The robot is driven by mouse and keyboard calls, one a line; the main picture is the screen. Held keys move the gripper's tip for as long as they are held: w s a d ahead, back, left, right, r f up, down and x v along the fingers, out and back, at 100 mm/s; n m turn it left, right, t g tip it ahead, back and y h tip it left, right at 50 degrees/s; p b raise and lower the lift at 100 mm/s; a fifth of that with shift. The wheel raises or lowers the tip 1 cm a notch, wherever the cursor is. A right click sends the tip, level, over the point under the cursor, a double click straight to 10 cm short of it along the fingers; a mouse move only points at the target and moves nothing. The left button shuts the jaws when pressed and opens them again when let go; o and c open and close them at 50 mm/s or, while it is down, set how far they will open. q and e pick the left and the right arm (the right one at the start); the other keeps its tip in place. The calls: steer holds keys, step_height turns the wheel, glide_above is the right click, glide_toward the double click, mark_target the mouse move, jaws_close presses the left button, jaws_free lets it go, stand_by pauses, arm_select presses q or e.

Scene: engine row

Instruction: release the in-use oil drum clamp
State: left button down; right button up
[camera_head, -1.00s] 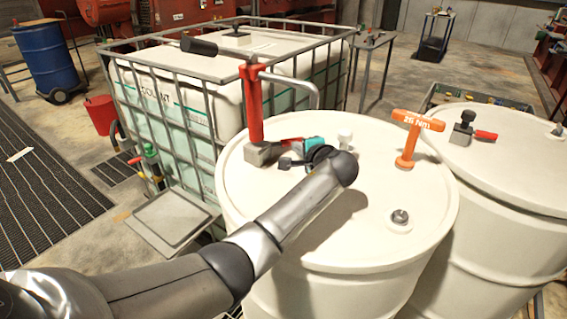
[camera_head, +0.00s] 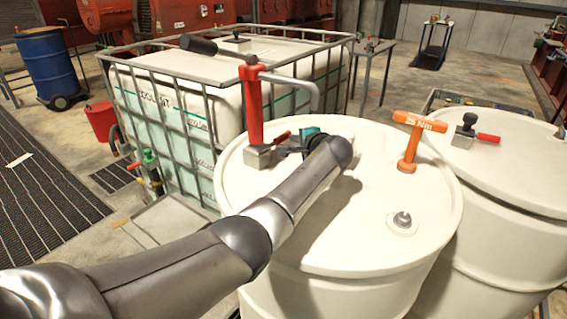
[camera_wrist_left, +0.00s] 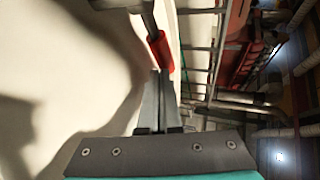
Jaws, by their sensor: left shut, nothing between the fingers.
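The in-use oil drum (camera_head: 385,200) is white and stands in the middle of the head view, with a red hand pump (camera_head: 254,108) on its lid. The clamp (camera_head: 263,156) is a grey block at the pump's foot, with a short red lever (camera_head: 281,137) pointing right. My left gripper (camera_head: 284,151) is shut and empty, low over the lid beside the clamp; my forearm partly hides it. In the left wrist view the shut fingers (camera_wrist_left: 161,88) point at a red grip (camera_wrist_left: 159,52) on a grey rod. I cannot tell whether they touch it.
An orange T-handle (camera_head: 408,160) marked 25 Nm and a bung (camera_head: 402,220) are on the same lid. A second white drum (camera_head: 510,180) with its own red-lever clamp (camera_head: 486,138) stands right.

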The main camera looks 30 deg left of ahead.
stand_by(0.7)
arm_select(q)
steer(key=shift+s+d+r, duration=0.25)
steer(key=shift+d, duration=0.05)
steer(key=p+v, duration=0.2)
steer(key=v, duration=1.2)
steer(key=shift+d+p, duration=0.1)
steer(key=shift+p, duration=0.2)
steer(key=shift+s+f, duration=0.1)
